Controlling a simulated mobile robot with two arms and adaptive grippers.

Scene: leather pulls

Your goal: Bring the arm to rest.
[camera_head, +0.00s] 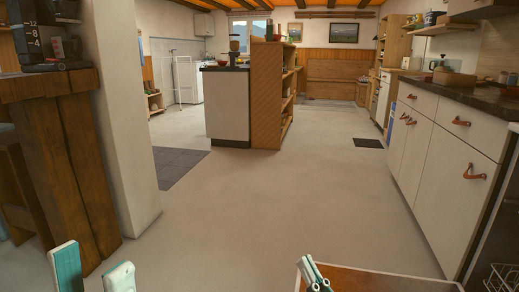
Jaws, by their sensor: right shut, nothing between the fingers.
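My right gripper (316,272) shows at the bottom edge, right of centre. Its fingers are together and nothing is between them. It appears in front of a brown wooden surface with a pale rim (390,281); I cannot tell whether they touch. Most of both arms is out of view.
White cabinets with leather pulls (472,172) line the right side under a dark counter (480,98). A heavy wooden table (75,150) and a white pillar (120,110) stand left. An island (228,105) stands farther back. The middle floor (260,200) is clear.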

